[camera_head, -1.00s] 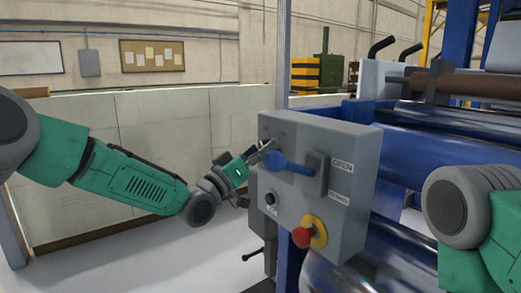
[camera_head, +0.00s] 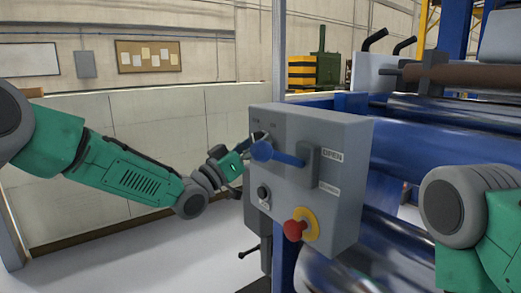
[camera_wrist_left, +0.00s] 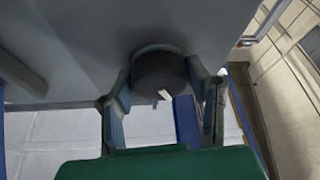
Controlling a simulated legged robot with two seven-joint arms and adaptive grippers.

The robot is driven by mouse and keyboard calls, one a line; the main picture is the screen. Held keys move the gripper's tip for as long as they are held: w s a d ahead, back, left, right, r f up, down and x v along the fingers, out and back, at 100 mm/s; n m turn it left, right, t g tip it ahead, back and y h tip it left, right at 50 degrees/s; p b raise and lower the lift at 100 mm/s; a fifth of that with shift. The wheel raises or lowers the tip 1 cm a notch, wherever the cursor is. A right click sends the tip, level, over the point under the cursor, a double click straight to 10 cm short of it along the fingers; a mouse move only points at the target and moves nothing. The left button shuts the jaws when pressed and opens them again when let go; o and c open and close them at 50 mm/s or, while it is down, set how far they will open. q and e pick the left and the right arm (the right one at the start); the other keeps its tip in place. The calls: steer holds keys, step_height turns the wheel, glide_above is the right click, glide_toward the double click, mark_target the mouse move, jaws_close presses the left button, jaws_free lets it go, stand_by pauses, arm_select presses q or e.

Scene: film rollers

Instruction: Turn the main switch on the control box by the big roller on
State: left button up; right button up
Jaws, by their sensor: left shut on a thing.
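The grey control box (camera_head: 318,130) stands by the big blue roller in the head view. My left gripper (camera_head: 257,139) reaches its front face from the left, at the upper left corner. In the left wrist view, the left gripper's two fingers (camera_wrist_left: 165,95) are closed on either side of a dark round knob (camera_wrist_left: 158,70) with a white mark, which looks like the main switch. In the head view the knob is mostly hidden by the fingers and the blue ball-ended lever (camera_head: 263,151). My right gripper is out of view; only part of the right arm shows.
Below the lever are a small black knob (camera_head: 263,192) and a red button (camera_head: 294,230) on a yellow ring. A dark handle (camera_head: 247,252) sticks out below the box. Blue rollers (camera_head: 430,150) lie behind it. A low pale wall (camera_head: 150,120) runs behind my left arm.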

arm_select(q)
steer(key=m+b, duration=0.1)
steer(key=m, duration=0.1)
steer(key=m+g+h+b, duration=0.1)
steer(key=m, duration=0.1)
steer(key=shift+a+f, duration=0.2)
steer(key=m+g+h+b, duration=0.1)
steer(key=m+g+b, duration=0.1)
steer(key=m, duration=0.2)
steer(key=m+g, duration=0.1)
steer(key=m, duration=0.2)
steer(key=m+g+b, duration=0.1)
steer(key=m+g, duration=0.1)
steer(key=m, duration=0.1)
steer(key=shift+s+r+h+b, duration=0.1)
steer(key=shift+r+h+b, duration=0.05)
steer(key=shift+h+b, duration=0.2)
steer(key=shift+m+g, duration=0.9)
steer(key=shift+m, duration=0.6)
steer(key=shift+d+b, duration=0.1)
steer(key=shift+b, duration=0.2)
steer(key=o, duration=1.1)
steer(key=shift+s, duration=0.15)
steer(key=shift+o, duration=0.2)
steer(key=shift+a, duration=0.2)
